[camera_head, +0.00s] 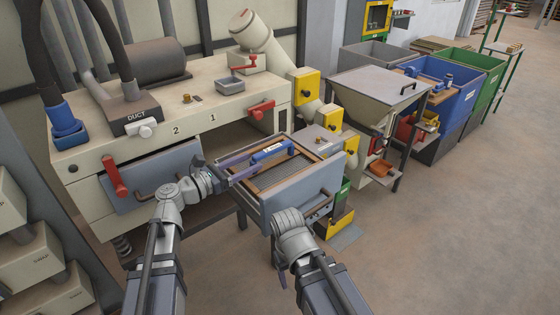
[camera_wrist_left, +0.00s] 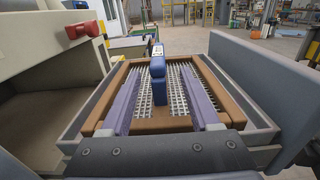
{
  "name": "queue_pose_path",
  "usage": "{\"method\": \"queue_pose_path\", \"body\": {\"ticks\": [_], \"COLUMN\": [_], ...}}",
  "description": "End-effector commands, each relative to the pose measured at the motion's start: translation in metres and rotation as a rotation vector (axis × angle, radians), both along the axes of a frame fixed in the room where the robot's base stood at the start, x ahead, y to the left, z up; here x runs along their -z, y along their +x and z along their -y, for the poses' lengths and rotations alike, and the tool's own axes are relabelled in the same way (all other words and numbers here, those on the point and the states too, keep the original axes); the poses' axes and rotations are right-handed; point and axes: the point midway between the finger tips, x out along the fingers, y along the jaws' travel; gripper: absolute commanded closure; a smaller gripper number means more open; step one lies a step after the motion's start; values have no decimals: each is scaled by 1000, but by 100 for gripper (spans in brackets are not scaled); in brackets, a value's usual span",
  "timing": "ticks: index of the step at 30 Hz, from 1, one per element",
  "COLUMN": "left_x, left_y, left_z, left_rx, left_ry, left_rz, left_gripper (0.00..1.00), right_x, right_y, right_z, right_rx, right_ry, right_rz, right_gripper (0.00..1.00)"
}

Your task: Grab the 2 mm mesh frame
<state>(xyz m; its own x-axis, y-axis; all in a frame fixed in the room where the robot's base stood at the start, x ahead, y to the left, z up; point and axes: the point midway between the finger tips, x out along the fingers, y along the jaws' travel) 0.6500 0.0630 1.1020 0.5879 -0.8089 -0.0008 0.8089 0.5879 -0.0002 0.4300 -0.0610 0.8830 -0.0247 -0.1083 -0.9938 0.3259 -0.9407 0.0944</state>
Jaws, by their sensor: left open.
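A brown-rimmed mesh frame (camera_head: 287,174) lies in the pulled-out grey drawer (camera_head: 300,203), and it fills the left wrist view (camera_wrist_left: 178,100). A blue handle (camera_head: 272,150) with a white label runs across its middle; the label is too small to read. My left gripper (camera_head: 246,167) is open over the frame. In the left wrist view its two purple fingers (camera_wrist_left: 158,78) lie on either side of the handle, with gaps between. My right arm's wrist is in front of the drawer; its fingers cannot be made out clearly.
A hopper (camera_head: 378,92) and blue and green bins (camera_head: 455,97) stand at right. The floor at right is clear.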

Motion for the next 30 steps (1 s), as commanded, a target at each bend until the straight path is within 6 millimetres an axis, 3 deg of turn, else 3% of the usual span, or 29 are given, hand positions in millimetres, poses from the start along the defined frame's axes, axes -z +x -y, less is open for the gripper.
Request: {"method": "queue_pose_path", "body": {"ticks": [20, 30], "left_x": [-1, -3], "left_y": [21, 48], "left_z": [26, 60], "left_rx": [2, 2], "left_ry": [0, 0], "left_rz": [0, 0], "left_gripper": [38, 38], "right_x": [-1, -3], "right_y": [0, 0], "right_z": [0, 0], "right_rx": [0, 0], "right_ry": [0, 0], "right_rz": [0, 0], "right_gripper": [34, 34]}}
